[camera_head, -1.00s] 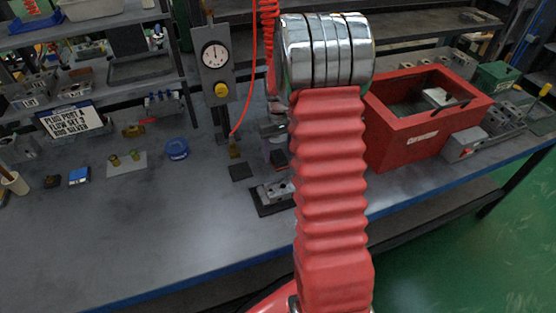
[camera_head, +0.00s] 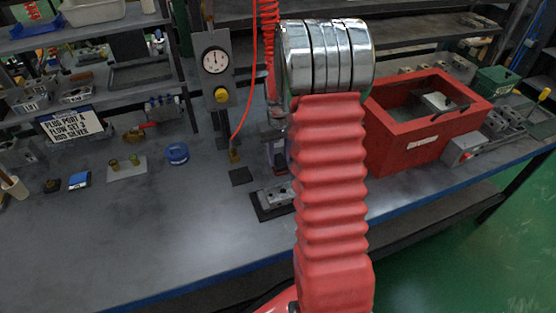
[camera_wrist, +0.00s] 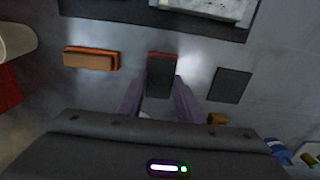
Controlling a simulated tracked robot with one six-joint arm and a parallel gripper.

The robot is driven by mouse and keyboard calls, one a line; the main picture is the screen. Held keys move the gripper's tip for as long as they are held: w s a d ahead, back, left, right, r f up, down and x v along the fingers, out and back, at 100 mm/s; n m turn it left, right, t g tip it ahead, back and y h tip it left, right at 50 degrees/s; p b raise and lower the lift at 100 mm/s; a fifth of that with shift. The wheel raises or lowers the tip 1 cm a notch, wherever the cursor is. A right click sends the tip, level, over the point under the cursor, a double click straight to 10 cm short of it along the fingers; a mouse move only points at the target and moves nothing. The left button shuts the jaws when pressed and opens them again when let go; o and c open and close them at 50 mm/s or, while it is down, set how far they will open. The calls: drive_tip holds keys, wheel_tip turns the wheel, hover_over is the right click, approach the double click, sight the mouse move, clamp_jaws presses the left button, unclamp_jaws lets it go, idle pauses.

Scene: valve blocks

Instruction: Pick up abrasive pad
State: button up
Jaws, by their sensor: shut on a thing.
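The abrasive pad (camera_wrist: 161,79), a small dark block with a red far edge, is between the two purple-grey fingers of my gripper (camera_wrist: 160,92) in the wrist view. The fingers are shut on its sides. Its near end is partly hidden by the gripper. In the head view my gripper (camera_head: 276,150) shows only partly, left of my red arm sleeve, above the bench. The pad cannot be made out clearly there.
A valve block (camera_head: 279,194) sits on a dark mat in front. A flat dark square (camera_wrist: 231,85) lies right of the pad; an orange-brown block (camera_wrist: 90,59) lies left. A red bin (camera_head: 420,150) stands right; a gauge panel (camera_head: 216,65) is behind.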

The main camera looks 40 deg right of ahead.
sight(279, 160)
wheel_tip(279, 160, up, 10)
idle(0.5)
drive_tip(key=shift+f, duration=0.1)
